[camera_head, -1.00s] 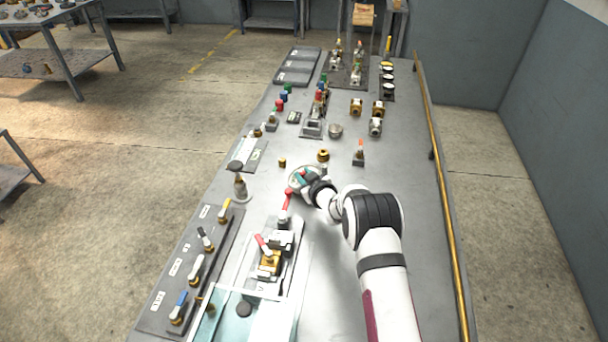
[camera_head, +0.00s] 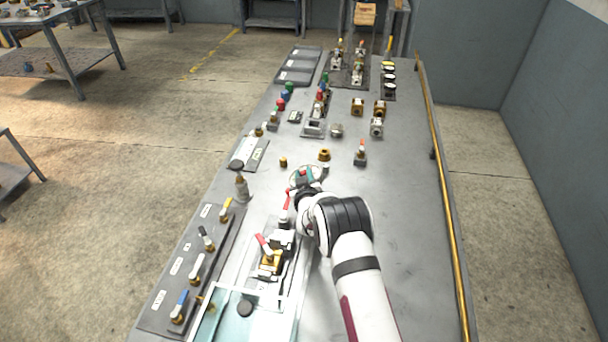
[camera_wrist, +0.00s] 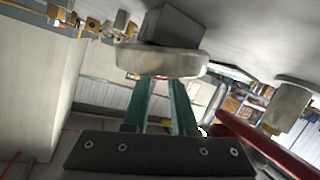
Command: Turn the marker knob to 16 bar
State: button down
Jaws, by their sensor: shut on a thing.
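A round pale gauge (camera_head: 314,168) stands at the middle of the bench in the head view, partly covered by my gripper (camera_head: 303,175). In the wrist view, my gripper's two green fingers (camera_wrist: 162,84) reach up to the edge of a thick grey disc, the gauge body (camera_wrist: 163,63), with a dark block behind it. The fingers are shut on a small part at the gauge face, which I take to be the marker knob. The knob itself is hidden by the fingers and the gauge edge. I cannot read the scale or the marker's position.
A valve with a red lever (camera_head: 286,202) stands close to the left of my gripper. A panel with several levers (camera_head: 187,268) is at the front left. The bench's right side is clear.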

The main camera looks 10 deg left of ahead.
jog(key=shift+a, duration=0.1)
jog(key=c, duration=0.7)
grip_release()
jog(key=v, duration=1.6)
jog(key=shift+w, duration=0.1)
